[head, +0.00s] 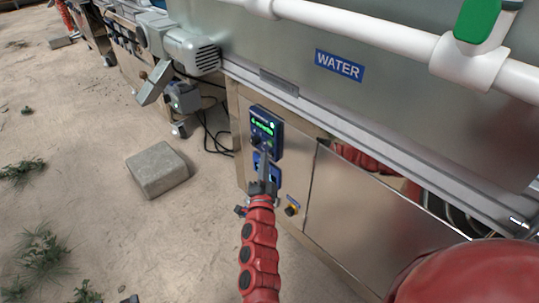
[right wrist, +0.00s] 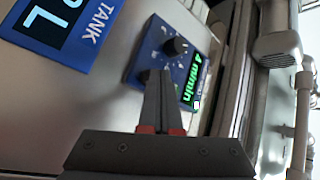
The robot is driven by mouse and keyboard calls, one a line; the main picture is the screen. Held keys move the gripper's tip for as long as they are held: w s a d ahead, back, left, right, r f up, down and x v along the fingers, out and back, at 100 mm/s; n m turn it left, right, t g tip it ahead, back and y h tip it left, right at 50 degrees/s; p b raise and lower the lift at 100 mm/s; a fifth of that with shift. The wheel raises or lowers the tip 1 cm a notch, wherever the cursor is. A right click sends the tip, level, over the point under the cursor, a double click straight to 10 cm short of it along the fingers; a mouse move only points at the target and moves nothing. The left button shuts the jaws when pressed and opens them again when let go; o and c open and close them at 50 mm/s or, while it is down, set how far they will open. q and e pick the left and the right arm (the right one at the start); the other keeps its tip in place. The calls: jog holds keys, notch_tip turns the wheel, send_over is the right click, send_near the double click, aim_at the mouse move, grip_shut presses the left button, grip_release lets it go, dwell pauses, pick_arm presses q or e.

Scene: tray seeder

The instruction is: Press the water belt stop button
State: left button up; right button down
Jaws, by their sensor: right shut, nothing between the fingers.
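The water belt's control box (head: 266,120) is a blue panel with a lit green display, on the metal cabinet below the WATER sign (head: 339,66). In the right wrist view the control box (right wrist: 145,62) shows a black knob (right wrist: 175,46) and a green "4 m/min" readout. My right gripper (head: 264,152) is shut and empty, its fingertips at the lower part of the box. In the right wrist view the fingertips (right wrist: 160,73) cover part of the panel near the knob. I cannot tell whether they touch it. The stop button cannot be made out. My left gripper is not in view.
A second blue panel (head: 271,172) sits just below, partly behind my gripper. A yellow-and-black knob (head: 292,210) is lower right on the cabinet. A grey motor (head: 192,50) juts out at upper left. A concrete block (head: 158,170) lies on the floor, with open ground at left.

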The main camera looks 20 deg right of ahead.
jog(key=shift+w+d, duration=0.1)
jog(key=shift+d, duration=0.15)
jog(key=shift+a, duration=0.1)
dwell(0.5)
jog(key=shift+s+a+p, duration=0.25)
jog(key=shift+a+p, duration=0.25)
jog(key=shift+a, duration=0.15)
jog(key=shift+a, duration=0.1)
jog(key=a+p, duration=0.1)
jog(key=s+a, duration=0.1)
jog(key=a, duration=0.1)
jog(key=a+p, duration=0.1)
jog(key=shift+s+a+p, duration=0.2)
jog(key=shift+s+p, duration=0.15)
jog(key=shift+s, duration=0.05)
